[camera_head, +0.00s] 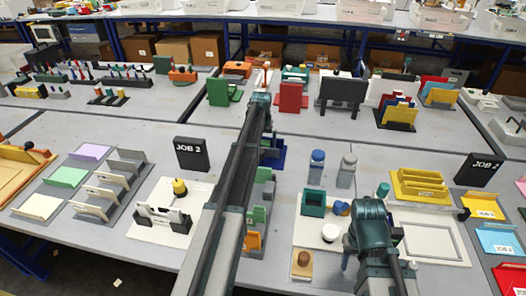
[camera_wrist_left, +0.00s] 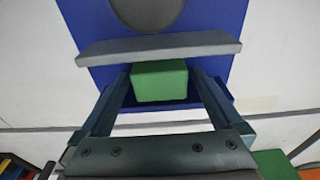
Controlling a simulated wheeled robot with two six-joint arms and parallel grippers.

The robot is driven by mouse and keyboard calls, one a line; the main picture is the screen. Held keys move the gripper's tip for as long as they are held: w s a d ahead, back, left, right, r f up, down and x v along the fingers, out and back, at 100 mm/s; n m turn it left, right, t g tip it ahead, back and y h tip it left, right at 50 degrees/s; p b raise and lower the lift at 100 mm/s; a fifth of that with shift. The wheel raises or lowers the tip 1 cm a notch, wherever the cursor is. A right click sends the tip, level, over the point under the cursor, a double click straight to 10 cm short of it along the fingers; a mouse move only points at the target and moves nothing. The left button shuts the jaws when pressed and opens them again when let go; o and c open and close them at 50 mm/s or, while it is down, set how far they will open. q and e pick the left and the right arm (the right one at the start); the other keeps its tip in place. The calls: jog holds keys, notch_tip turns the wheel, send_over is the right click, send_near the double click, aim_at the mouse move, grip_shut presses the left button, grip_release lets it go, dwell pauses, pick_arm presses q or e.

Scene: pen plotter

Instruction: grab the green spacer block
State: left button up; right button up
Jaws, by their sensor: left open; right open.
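The green spacer block (camera_wrist_left: 160,80) shows in the left wrist view, in front of a blue holder (camera_wrist_left: 225,50) and just below a grey bar (camera_wrist_left: 160,47). My left gripper (camera_wrist_left: 161,90) is open, with one finger on each side of the block. Whether either finger touches it, I cannot tell. In the head view my left arm covers the block; part of the blue holder (camera_head: 274,157) shows to the right of the arm. My right gripper (camera_head: 375,220) is open over the right-hand board; its fingertips are not clear.
Blue and grey bottles (camera_head: 317,168) and a green box (camera_head: 313,203) stand to the right.

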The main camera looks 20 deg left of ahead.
aim_at(263, 142)
pick_arm(q)
jog(key=shift+r, duration=0.1)
jog(key=c, duration=1.3)
pick_arm(e)
jog(key=shift+r, duration=0.15)
pick_arm(q)
jog(key=shift+s+r+p, duration=0.3)
jog(key=shift+r+p, duration=0.3)
jog(key=shift+p, duration=0.1)
pick_arm(e)
jog(key=shift+r, duration=0.55)
pick_arm(q)
notch_tip(263, 142, up, 10)
jog(key=p, duration=1)
jog(key=s+d, duration=0.1)
jog(key=s, duration=0.5)
jog(key=s+d, duration=0.2)
jog(key=s, duration=0.4)
jog(key=s+d, duration=0.2)
jog(key=s, duration=0.5)
jog(key=shift+r, duration=0.1)
pick_arm(e)
notch_tip(263, 142, up, 10)
